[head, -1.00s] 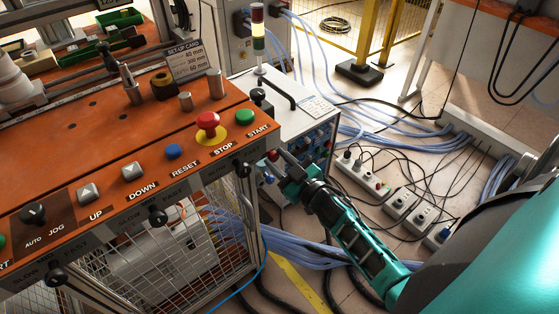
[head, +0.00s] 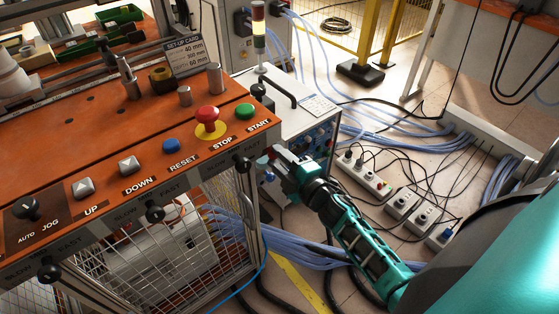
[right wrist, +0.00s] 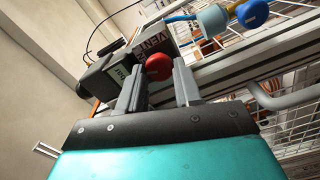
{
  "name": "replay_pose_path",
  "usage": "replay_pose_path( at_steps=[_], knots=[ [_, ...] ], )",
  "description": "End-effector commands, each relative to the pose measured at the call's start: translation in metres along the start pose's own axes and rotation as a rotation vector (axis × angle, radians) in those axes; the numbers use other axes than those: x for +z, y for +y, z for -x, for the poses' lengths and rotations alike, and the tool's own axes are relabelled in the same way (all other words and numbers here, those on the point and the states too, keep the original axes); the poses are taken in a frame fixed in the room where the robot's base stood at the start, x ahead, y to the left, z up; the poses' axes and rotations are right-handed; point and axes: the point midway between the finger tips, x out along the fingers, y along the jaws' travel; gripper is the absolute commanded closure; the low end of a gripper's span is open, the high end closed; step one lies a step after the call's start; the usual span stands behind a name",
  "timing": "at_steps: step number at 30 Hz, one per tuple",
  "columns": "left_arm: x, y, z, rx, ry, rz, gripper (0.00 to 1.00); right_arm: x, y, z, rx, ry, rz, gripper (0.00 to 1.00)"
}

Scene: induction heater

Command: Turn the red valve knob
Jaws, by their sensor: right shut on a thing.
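The red valve knob (right wrist: 158,67) shows in the right wrist view as a round red knob between the two grey fingers of my right gripper (right wrist: 157,84). It sits beside a dark block with a "VENT" label (right wrist: 153,44). In the head view my right gripper (head: 272,157) is at the right front corner of the orange console, its tip against the small fittings there. It is shut on the knob, which the fingers largely hide in the head view. My left gripper is not in view.
The orange console (head: 60,150) carries a red mushroom button (head: 207,116), a green button (head: 244,111) and a blue button (head: 171,145). A blue knob (right wrist: 251,13) and a metal rail lie close to the right finger's side. Power strips (head: 362,178) and cables cover the floor.

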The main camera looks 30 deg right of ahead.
Motion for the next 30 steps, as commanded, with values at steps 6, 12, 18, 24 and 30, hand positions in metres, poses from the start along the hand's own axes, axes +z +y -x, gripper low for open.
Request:
replay_pose_path(
  at_steps=[6, 12, 18, 24, 30],
  knots=[
    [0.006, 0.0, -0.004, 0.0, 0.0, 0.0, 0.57, 0.001, -0.002, 0.001, -0.001, 0.0, 0.162, 0.97],
    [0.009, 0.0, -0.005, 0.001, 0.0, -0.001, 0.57, 0.001, -0.002, 0.001, -0.001, 0.0, 0.262, 0.97],
    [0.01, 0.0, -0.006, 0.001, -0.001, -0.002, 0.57, 0.001, -0.002, 0.001, -0.002, -0.001, 0.317, 0.97],
    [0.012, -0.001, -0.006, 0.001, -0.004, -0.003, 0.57, 0.001, -0.002, 0.001, -0.002, -0.001, 0.334, 0.97],
    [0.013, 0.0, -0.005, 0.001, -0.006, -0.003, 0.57, 0.001, -0.002, 0.001, -0.002, -0.001, 0.335, 0.97]
  ],
)
